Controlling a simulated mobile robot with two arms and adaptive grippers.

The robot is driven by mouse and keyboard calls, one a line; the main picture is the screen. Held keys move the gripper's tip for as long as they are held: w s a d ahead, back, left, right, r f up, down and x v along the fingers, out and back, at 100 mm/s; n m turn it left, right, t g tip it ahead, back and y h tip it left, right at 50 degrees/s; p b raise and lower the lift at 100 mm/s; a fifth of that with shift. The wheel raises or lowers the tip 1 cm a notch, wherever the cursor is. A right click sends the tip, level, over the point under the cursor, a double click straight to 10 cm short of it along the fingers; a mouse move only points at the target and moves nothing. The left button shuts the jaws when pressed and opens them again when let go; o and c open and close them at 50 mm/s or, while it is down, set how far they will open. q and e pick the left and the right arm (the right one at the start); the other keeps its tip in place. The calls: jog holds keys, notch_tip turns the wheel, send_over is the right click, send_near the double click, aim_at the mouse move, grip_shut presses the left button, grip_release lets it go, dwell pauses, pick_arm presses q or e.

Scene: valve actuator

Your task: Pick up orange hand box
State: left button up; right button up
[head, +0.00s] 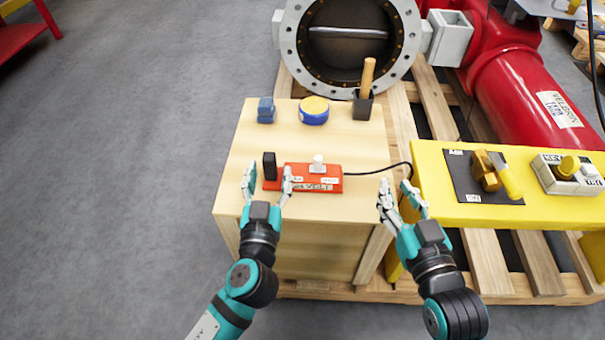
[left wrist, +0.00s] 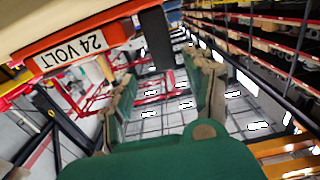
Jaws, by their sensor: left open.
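The orange hand box (head: 315,177) lies on the pale wooden crate top in the head view, with a white knob on it and a cable from its right end. In the left wrist view the hand box (left wrist: 68,50), marked 24 VOLT, is at the upper left. A black upright block (head: 269,166) stands at its left end. My left gripper (head: 267,177) is open at this left end, its fingers apart to either side of the block in the picture. Contact cannot be told. My right gripper (head: 396,187) is open and empty, right of the crate top.
A yellow bench (head: 430,200) is at right. The crate top's front is clear.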

aim_at(268, 162)
pick_arm(q)
jog(key=w, duration=0.5)
jog(key=shift+w+a+r, duration=0.15)
jog(key=shift+a+r, duration=0.1)
jog(key=shift+a, duration=0.15)
grip_shut()
